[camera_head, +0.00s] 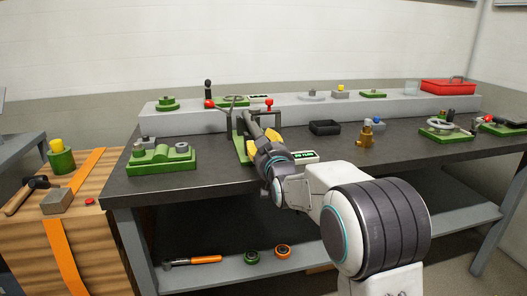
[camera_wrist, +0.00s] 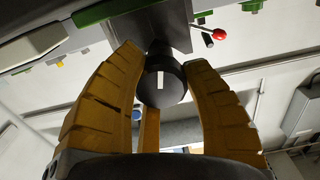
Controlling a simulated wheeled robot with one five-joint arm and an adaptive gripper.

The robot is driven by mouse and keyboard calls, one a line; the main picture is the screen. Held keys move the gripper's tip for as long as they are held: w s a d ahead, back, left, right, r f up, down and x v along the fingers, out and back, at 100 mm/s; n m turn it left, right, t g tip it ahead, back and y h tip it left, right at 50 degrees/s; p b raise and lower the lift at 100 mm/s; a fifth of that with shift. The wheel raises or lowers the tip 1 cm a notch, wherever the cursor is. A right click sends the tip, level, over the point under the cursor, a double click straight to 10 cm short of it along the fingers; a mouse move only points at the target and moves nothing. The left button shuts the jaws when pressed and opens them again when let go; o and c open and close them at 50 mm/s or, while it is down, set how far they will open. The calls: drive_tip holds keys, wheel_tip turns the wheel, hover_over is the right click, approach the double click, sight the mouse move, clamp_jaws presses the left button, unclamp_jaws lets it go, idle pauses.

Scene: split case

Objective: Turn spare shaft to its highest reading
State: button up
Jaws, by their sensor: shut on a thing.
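My gripper (camera_head: 267,143) reaches over the middle of the bench to a green-based fixture (camera_head: 240,148) with a grey shaft-like part. In the wrist view my gripper (camera_wrist: 163,72) has its yellow fingers closed around a dark round knob end (camera_wrist: 162,92), one finger on each side. A white line on the knob's face stands upright in the picture. I take this knob for the spare shaft, but no name on it can be read. A small display with green text (camera_head: 304,156) sits just right of my gripper; its wording is too small to read surely.
A red-ball lever (camera_wrist: 221,33) stands close beside the knob. On the bench are a green fixture (camera_head: 162,160), a black tray (camera_head: 325,128), a brass fitting (camera_head: 366,136) and a dial fixture (camera_head: 440,132). A raised grey shelf (camera_head: 190,121) runs behind. The front right bench top is mostly clear.

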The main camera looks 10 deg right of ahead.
drive_tip(key=m+b, duration=0.3)
drive_tip(key=shift+r+m, duration=0.25)
drive_tip(key=shift+m, duration=0.15)
drive_tip(key=m+b, duration=0.4)
drive_tip(key=b, duration=0.1)
drive_tip(key=shift+d+f+m+b, duration=0.1)
drive_tip(key=shift+f+m+b, duration=0.05)
drive_tip(key=shift+m+b, duration=0.15)
drive_tip(key=m+b, duration=0.2)
drive_tip(key=m, duration=0.1)
drive_tip(key=shift+b, duration=0.35)
drive_tip(key=shift+d+r+m+b, duration=0.15)
drive_tip(key=shift+m+b, duration=0.35)
drive_tip(key=shift+m, duration=1.2)
drive_tip(key=o, duration=0.9)
drive_tip(key=shift+d, duration=0.1)
drive_tip(key=o, duration=0.3)
drive_tip(key=shift+f, duration=0.2)
